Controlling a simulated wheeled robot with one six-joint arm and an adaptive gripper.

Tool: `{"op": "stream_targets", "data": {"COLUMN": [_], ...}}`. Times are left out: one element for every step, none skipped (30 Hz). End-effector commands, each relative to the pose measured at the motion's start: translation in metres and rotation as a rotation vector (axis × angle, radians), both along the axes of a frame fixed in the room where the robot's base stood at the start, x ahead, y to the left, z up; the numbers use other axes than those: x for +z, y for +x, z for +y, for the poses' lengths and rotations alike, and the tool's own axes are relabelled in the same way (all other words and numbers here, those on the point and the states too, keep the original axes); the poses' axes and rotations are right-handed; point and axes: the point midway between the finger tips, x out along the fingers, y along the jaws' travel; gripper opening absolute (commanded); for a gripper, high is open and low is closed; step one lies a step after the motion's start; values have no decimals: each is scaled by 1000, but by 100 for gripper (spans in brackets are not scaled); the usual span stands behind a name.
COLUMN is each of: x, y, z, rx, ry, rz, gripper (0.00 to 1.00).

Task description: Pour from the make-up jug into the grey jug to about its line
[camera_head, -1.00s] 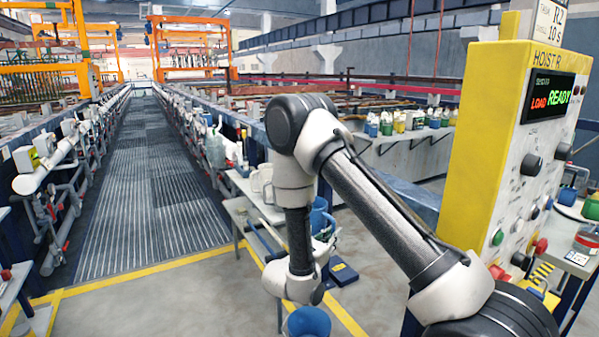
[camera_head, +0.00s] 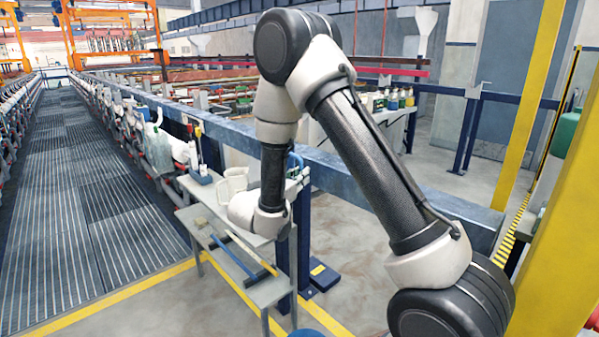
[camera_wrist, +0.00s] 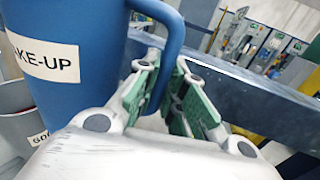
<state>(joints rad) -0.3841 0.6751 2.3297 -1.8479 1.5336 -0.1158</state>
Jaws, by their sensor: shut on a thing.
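The make-up jug (camera_wrist: 70,70) is blue, with a white label reading "-KE-UP" in the wrist view. My gripper (camera_wrist: 168,85) is shut on its blue handle, and the jug looks slightly tilted in that view. Pale grey-white jugs (camera_head: 233,182) stand on the small grey table (camera_head: 205,213) in the head view; I cannot tell which is the grey jug. Fill levels and the line are not visible.
A blue steel rail (camera_head: 400,178) runs behind the table. A blue bucket (camera_head: 304,333) shows at the bottom edge. A yellow post (camera_head: 565,220) stands right. The striped walkway (camera_head: 100,200) is clear.

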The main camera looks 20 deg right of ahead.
Motion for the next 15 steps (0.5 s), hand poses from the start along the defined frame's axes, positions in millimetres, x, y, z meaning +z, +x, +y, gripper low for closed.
{"op": "stream_targets", "data": {"x": [9, 11, 14, 14, 15, 14, 14, 14, 14, 14, 14, 14, 14, 14, 15], "y": [1, 2, 2, 2, 2, 2, 2, 2, 2, 2, 2, 2, 3, 3, 4], "z": [0, 0, -1, -1, -1, -1, -1, -1, -1, -1, -1, 0, 0, 0, 0], "rx": [0, 0, 0, 0, 0, 0, 0, 0, 0, 0, 0, 0, 0, 0, 0], "ry": [1, -1, -1, -1, -1, -2, -2, -2, -2, -2, -2, -2, -4, -5, -8], "rz": [-6, -4, -3, -3, -3, -3, -3, -3, -3, -3, -3, -2, 0, 3, 9], "gripper": [0, 0, 0, 0, 0, 0, 0, 0, 0, 0, 0, 0, 0, 0, 0]}}
